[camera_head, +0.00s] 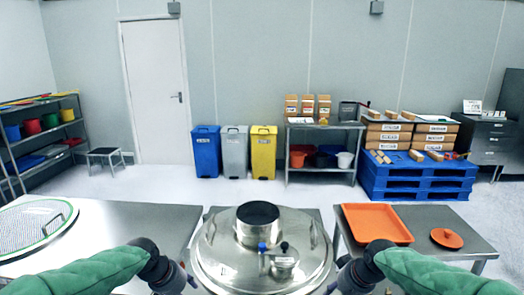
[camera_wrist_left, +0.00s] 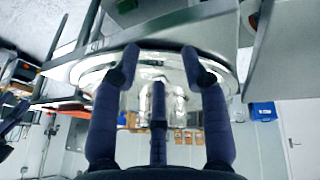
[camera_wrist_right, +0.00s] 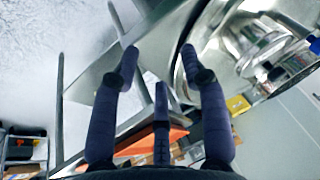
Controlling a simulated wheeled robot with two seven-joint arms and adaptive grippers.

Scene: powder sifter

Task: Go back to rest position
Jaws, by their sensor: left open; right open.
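The steel powder sifter (camera_head: 222,262) stands in front of me with its round lid on. The lid carries a short open cylinder (camera_head: 258,226) and a small fitting with a blue knob (camera_head: 262,247). My left gripper (camera_wrist_left: 160,52) is open and empty, just left of the sifter in the head view. My right gripper (camera_wrist_right: 159,52) is open and empty, just right of the sifter. Both grippers are partly cut off or hidden by my wrists in the head view. In the left wrist view the sifter (camera_wrist_left: 222,75) shows beyond the fingers.
A round mesh sieve (camera_head: 35,228) lies on the left steel table (camera_head: 150,225). An orange tray (camera_head: 376,222) and an orange scoop-like lid (camera_head: 447,238) lie on the right steel table (camera_head: 482,245). Bins, a shelf and blue pallets (camera_head: 420,180) stand farther back, across open floor.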

